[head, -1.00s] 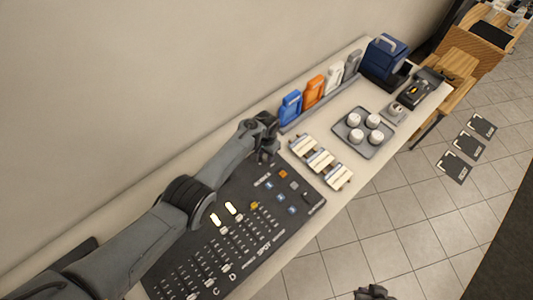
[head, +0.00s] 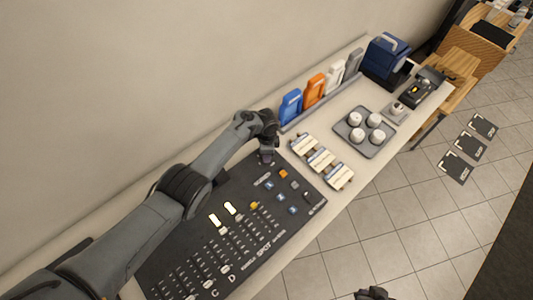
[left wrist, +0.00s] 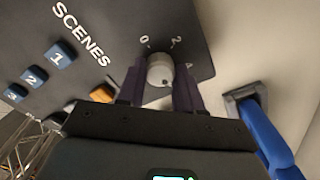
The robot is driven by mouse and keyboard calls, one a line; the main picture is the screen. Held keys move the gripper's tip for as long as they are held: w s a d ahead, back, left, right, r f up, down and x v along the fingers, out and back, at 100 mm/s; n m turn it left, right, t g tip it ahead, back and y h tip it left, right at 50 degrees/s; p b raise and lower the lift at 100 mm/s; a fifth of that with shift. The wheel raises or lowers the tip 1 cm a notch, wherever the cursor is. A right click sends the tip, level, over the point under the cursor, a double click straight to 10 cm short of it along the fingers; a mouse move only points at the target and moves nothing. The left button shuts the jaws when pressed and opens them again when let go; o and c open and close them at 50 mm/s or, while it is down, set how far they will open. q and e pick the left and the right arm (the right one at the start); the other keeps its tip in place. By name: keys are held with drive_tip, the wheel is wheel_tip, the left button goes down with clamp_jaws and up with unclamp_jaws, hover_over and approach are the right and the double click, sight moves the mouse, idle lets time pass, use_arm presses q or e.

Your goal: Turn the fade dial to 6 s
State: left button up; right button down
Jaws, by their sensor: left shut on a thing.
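The fade dial (left wrist: 160,70) is a small pale round knob at the corner of the dark lighting console (head: 190,238). In the left wrist view it stands between the two dark fingers of my left gripper (left wrist: 158,85), which is shut on it. My right gripper (head: 374,292) shows only partly at the bottom edge.
Blue scene buttons (left wrist: 60,54) and an orange button (left wrist: 102,93) lie near the dial. A blue upright holder piece (head: 290,105) stands close beyond the gripper. White-topped clamps (head: 320,160) and a tray (head: 380,147) of white knobs stand to the right.

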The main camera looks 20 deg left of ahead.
use_arm(q)
drive_tip(key=shift+m, duration=0.6)
drive_tip(key=o, duration=1)
drive_tip(key=shift+o, duration=0.2)
drive_tip(key=shift+r, duration=0.6)
wheel_tip(320, 180, up, 10)
drive_tip(key=p, duration=0.4)
drive_tip(key=shift+f, duration=0.2)
